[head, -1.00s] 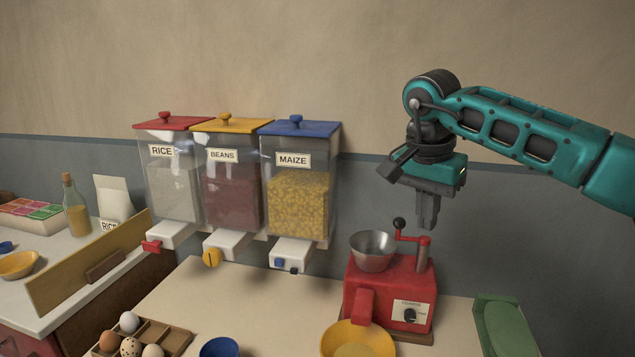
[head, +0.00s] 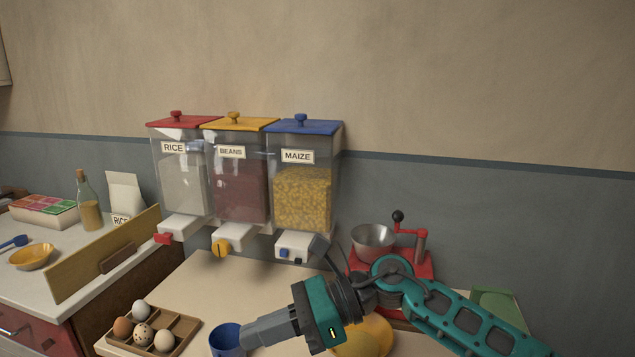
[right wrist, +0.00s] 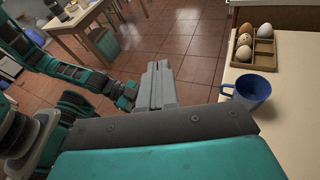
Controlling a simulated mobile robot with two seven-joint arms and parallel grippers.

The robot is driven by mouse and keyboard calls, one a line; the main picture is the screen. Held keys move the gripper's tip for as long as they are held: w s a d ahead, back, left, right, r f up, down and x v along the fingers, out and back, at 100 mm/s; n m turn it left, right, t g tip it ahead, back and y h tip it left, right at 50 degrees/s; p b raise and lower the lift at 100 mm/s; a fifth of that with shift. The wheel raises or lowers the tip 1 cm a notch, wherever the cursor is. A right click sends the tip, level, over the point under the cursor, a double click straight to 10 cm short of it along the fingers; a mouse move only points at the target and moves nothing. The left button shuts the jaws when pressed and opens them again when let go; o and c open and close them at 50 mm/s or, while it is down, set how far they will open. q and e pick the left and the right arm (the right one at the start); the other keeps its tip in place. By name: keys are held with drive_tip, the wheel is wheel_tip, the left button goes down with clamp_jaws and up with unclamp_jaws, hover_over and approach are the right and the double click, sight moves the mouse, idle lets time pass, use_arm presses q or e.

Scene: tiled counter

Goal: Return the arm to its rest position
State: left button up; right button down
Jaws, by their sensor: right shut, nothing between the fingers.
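My right arm is teal and comes in from the lower right in the head view. Its gripper (head: 250,337) is low over the front of the counter, pointing left, with its grey fingers together and empty. In the head view the fingertips overlap the blue cup (head: 222,343). In the right wrist view the shut fingers (right wrist: 158,70) point out over the tiled floor, and the cup (right wrist: 252,90) stands apart from them on the counter to the right.
The red mill (head: 415,262) stands behind my right arm, which partly hides a yellow bowl (head: 365,340). An egg tray (head: 183,335) is left of the cup. Rice, beans and maize dispensers (head: 300,200) hang on the wall. A green object (head: 497,303) lies at right.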

drive_tip(key=d+f+n+t+h, duration=0.1)
drive_tip(key=d+f+n+t, duration=0.25)
drive_tip(key=n+t, duration=0.55)
drive_tip(key=w+d+f+n+t+h, duration=0.1)
drive_tip(key=d+f+n+t+h, duration=0.25)
drive_tip(key=n, duration=1.05)
drive_tip(key=d+f+n+t+y, duration=0.1)
drive_tip(key=d+f+n+t, duration=0.2)
drive_tip(key=d+n+t, duration=0.6)
drive_tip(key=s+d+f+m+g+h, duration=0.3)
drive_tip(key=s+d+f+m+h, duration=0.1)
drive_tip(key=s+f+m, duration=0.2)
drive_tip(key=s+d+f+m+g+h, duration=0.4)
drive_tip(key=s+f, duration=0.4)
drive_tip(key=f, duration=0.3)
drive_tip(key=d+m+h, duration=0.1)
drive_tip(key=m, duration=0.1)
drive_tip(key=shift+d+f+m, duration=0.15)
drive_tip(key=shift+f+m, duration=0.1)
drive_tip(key=shift+m, duration=0.15)
